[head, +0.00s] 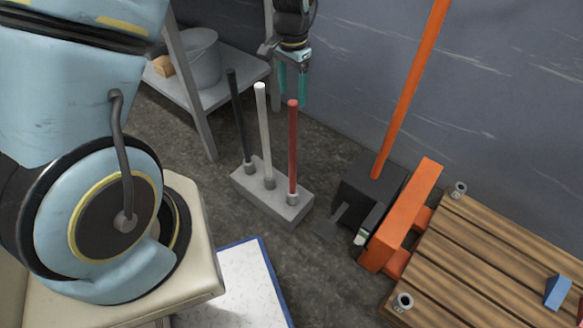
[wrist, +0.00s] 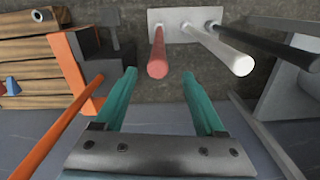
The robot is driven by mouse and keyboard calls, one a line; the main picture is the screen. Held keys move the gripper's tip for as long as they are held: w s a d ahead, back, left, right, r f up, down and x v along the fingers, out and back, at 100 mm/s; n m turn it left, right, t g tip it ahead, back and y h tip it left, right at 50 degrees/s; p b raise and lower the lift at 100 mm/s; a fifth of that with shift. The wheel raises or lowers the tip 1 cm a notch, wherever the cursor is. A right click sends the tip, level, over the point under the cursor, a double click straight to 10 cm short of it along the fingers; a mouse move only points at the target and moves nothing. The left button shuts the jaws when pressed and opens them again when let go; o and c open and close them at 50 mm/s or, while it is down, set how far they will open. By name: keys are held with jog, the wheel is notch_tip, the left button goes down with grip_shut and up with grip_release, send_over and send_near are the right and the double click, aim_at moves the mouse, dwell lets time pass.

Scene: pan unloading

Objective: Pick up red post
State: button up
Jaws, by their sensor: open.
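The red post (head: 292,150) stands upright in a grey base block (head: 262,207), at the right end of a row with a white post (head: 263,130) and a black post (head: 239,120). My gripper (head: 292,98) has teal fingers and hangs near the red post's top in the head view. In the wrist view, my gripper (wrist: 160,85) is open with nothing between its fingers. The red post's top (wrist: 158,66) shows just beyond the fingertips, between their lines. The white post (wrist: 225,53) is just to its right there, and the black post (wrist: 255,44) is further right.
An orange pallet jack (head: 402,220) with a tall handle stands right of the posts, beside a wooden pallet (head: 490,250) carrying a blue block (head: 557,292). A grey shelf (head: 220,95) with a bucket (head: 199,58) stands behind left. The grey wall (head: 500,90) is close behind my gripper.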

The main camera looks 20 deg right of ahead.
aim_at(293, 123)
jog(key=f, duration=0.5)
jog(key=shift+s+d+f, duration=0.15)
jog(key=shift+d+f, duration=0.1)
jog(key=shift+f, duration=0.1)
jog(key=shift+a+f, duration=0.15)
jog(key=shift+f, duration=1.2)
jog(key=shift+a+f, duration=0.1)
jog(key=shift+f, duration=1.2)
jog(key=shift+c, duration=0.2)
grip_shut()
